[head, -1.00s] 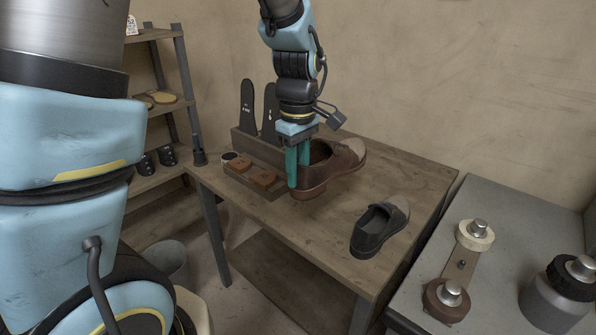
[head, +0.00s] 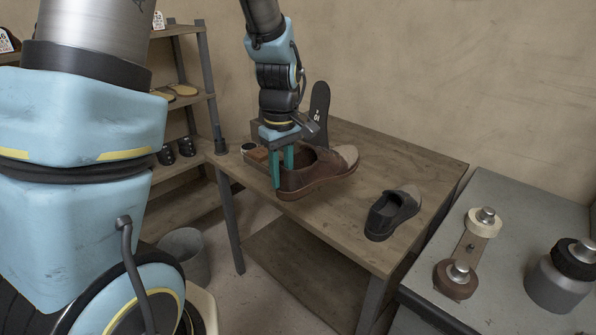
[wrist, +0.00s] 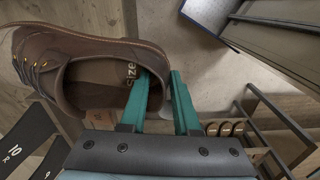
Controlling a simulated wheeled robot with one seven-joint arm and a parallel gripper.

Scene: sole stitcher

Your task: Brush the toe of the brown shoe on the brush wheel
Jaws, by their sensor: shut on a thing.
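The brown shoe (head: 318,181) has a darker heel, a lighter toe and laces. It hangs just above the wooden table's front left part, toe pointing right and back in the head view. My gripper (head: 283,172) is shut on its heel wall. In the wrist view, one teal finger of my gripper (wrist: 160,82) is inside the opening of the brown shoe (wrist: 50,60) and the other is outside. On the grey bench at the right, a dark bristly-looking wheel (head: 574,260) tops a grey housing, a cream wheel (head: 482,222) and a brown wheel (head: 456,279) sit on a bar.
A dark shoe (head: 393,213) with a grey toe stands on the wooden table (head: 420,170). A rack with insoles (head: 320,108) and blocks stands behind my gripper. Shelves (head: 190,110) are at the left, a bin (head: 185,252) below.

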